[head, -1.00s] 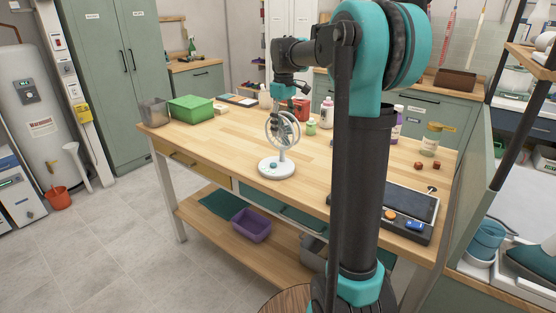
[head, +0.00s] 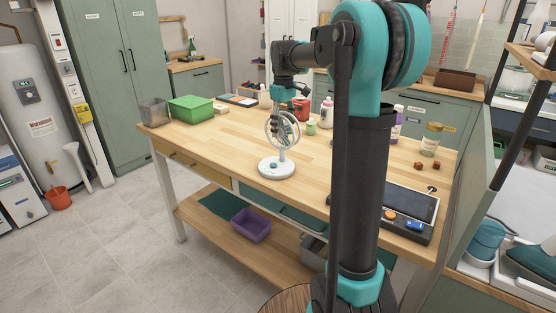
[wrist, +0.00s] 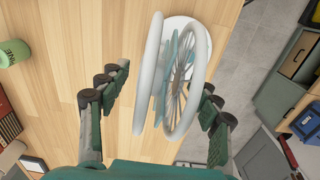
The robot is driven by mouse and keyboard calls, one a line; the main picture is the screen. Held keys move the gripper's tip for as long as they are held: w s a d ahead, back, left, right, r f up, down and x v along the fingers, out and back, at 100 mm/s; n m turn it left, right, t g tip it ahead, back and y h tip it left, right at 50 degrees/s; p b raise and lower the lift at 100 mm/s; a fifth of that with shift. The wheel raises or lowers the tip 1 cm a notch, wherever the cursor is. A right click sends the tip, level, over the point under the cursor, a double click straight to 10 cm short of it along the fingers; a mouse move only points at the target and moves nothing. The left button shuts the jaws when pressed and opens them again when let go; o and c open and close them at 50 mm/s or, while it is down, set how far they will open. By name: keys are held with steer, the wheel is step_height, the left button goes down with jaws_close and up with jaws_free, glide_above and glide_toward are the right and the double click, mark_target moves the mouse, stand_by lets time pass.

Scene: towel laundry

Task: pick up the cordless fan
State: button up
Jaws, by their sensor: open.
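The cordless fan (head: 277,168) stands upright on the wooden workbench, with a white round base and a ring-shaped head cage. My gripper (head: 280,120) is at the fan's head in the head view, partly hidden behind the cage. In the wrist view the white cage (wrist: 152,75) lies between the two spread dark green fingers of my gripper (wrist: 164,84). Gaps show on both sides of the cage, more clearly at the left finger. The fan's base is partly hidden behind the cage there.
The workbench (head: 215,145) is clear to the left of the fan. A green bin (head: 191,108) stands at the bench's left end. A green cup (head: 311,127), a pink bottle (head: 327,113) and a red container (head: 301,109) stand behind the fan.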

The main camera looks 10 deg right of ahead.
steer(key=shift+c, duration=0.6)
jaws_close()
steer(key=shift+r, duration=0.1)
